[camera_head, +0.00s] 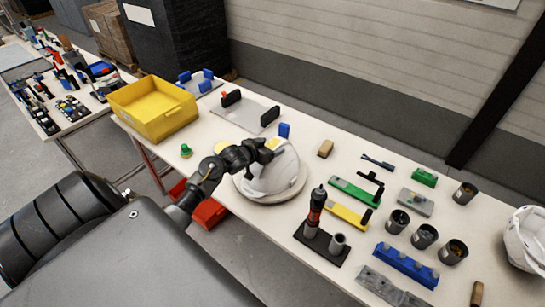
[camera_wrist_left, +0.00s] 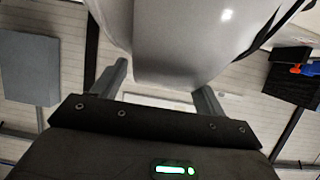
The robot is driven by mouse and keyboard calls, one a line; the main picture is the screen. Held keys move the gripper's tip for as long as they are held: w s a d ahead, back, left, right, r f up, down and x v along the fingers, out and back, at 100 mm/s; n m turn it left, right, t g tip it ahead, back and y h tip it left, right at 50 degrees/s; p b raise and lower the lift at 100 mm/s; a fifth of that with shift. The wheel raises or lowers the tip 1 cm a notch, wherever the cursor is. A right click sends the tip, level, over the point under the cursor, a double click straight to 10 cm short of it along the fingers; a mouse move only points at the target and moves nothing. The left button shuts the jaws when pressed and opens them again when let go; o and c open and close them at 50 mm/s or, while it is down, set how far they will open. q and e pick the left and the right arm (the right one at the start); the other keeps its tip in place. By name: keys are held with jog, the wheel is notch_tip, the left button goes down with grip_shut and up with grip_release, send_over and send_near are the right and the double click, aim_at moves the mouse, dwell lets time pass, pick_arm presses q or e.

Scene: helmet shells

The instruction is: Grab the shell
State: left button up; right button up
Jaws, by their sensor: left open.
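The white helmet shell (camera_head: 268,180) sits on a round pale base (camera_head: 294,192) near the middle of the table. My left gripper (camera_head: 267,152) is at the shell's upper edge, and part of the shell is hidden behind it. In the left wrist view, the shell (camera_wrist_left: 175,40) fills the top middle, and its lower edge reaches down between the two fingers of my left gripper (camera_wrist_left: 163,88). The gripper is open; whether a finger touches the shell I cannot tell. Another white shell (camera_head: 525,240) is at the right edge of the head view. My right gripper is not in view.
A yellow bin (camera_head: 150,120) stands on the table to the left. A red-and-black tool on a stand (camera_head: 315,212) is close to the shell's right. Green, yellow and blue holders and several dark cups (camera_head: 424,236) fill the table's right part. A wall runs behind.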

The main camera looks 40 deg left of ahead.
pick_arm(q)
grip_shut()
dwell(0.3)
